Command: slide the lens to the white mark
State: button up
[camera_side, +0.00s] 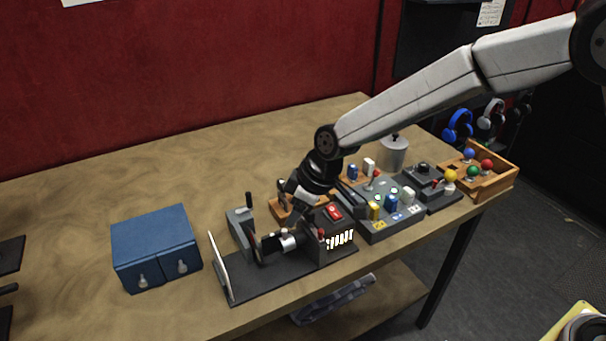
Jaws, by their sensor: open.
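A dark bench base (275,277) lies at the table's front edge, with a white upright screen (220,266) at its left end. A black lamp box (337,222) with a red switch and glowing slots stands at its right end. Between them is a small dark upright part with a silver barrel (288,242), which looks like the lens. I cannot make out the white mark. My gripper (297,203) is open and points down just behind and above the barrel and lamp box. I cannot tell whether it touches anything; its fingertips are partly lost against dark parts.
A blue two-drawer box (155,249) stands to the left. A grey stand with a black lever (241,222) is behind the base. A button panel (385,217), a joystick box (430,188) and a wooden tray of coloured balls (493,184) crowd the right. The back left table is clear.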

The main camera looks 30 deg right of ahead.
aim_at(284, 230)
jog(key=shift+x, duration=3.15)
grip_shut()
